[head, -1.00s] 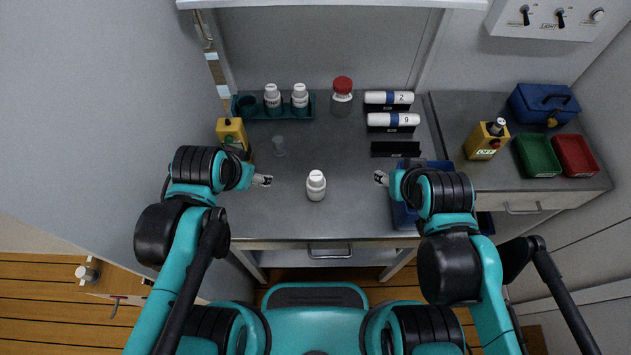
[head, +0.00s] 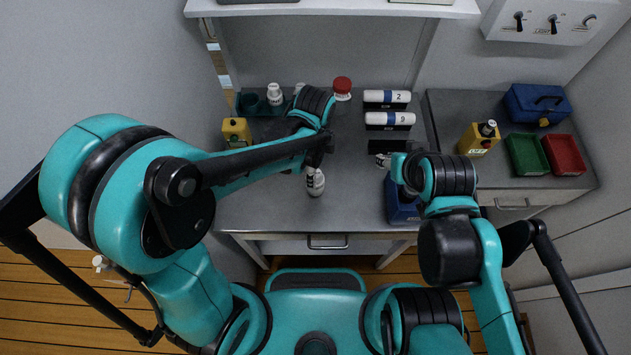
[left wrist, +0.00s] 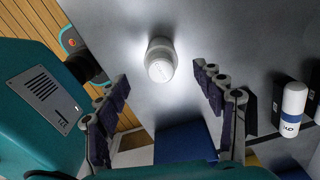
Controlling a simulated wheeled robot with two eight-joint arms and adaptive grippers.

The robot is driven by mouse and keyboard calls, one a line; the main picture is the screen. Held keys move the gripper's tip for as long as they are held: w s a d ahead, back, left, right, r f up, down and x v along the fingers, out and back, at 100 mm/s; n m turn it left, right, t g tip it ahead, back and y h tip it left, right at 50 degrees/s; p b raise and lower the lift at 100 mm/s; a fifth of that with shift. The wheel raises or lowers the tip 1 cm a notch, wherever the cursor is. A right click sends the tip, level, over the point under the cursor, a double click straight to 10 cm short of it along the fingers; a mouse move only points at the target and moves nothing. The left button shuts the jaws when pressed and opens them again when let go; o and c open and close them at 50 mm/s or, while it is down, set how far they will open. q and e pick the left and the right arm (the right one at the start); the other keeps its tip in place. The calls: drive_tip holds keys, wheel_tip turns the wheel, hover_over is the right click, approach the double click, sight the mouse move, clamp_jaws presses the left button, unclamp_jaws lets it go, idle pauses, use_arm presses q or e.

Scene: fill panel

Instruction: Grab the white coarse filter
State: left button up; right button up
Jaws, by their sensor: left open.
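A white bottle (head: 315,182) stands upright on the grey bench, partly covered by my left arm. White cylinders with blue bands, marked 2 (head: 387,96) and 9 (head: 390,119), lie on black holders at the back. I cannot tell from the labels which thing is the coarse filter. My left gripper (head: 318,150) is just above and behind the bottle. In the left wrist view, the open left gripper (left wrist: 162,95) has the bottle (left wrist: 161,62) ahead between its fingers, apart from them. My right gripper (head: 383,160) is near the blue bin; its fingers are unclear.
A blue bin (head: 401,212) stands at the bench's right front. A red-capped jar (head: 342,86) and a white bottle (head: 275,93) in a rack are at the back. A yellow button box (head: 237,133) is at left. Green (head: 526,153) and red (head: 564,153) trays sit right.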

use_arm(q)
wheel_tip(320, 180, down, 5)
drive_tip(key=shift+d+r+b, duration=0.1)
drive_tip(key=shift+r+b, duration=0.1)
drive_tip(key=shift+b, duration=0.4)
drive_tip(key=c, duration=1.3)
drive_tip(key=shift+r, duration=0.1)
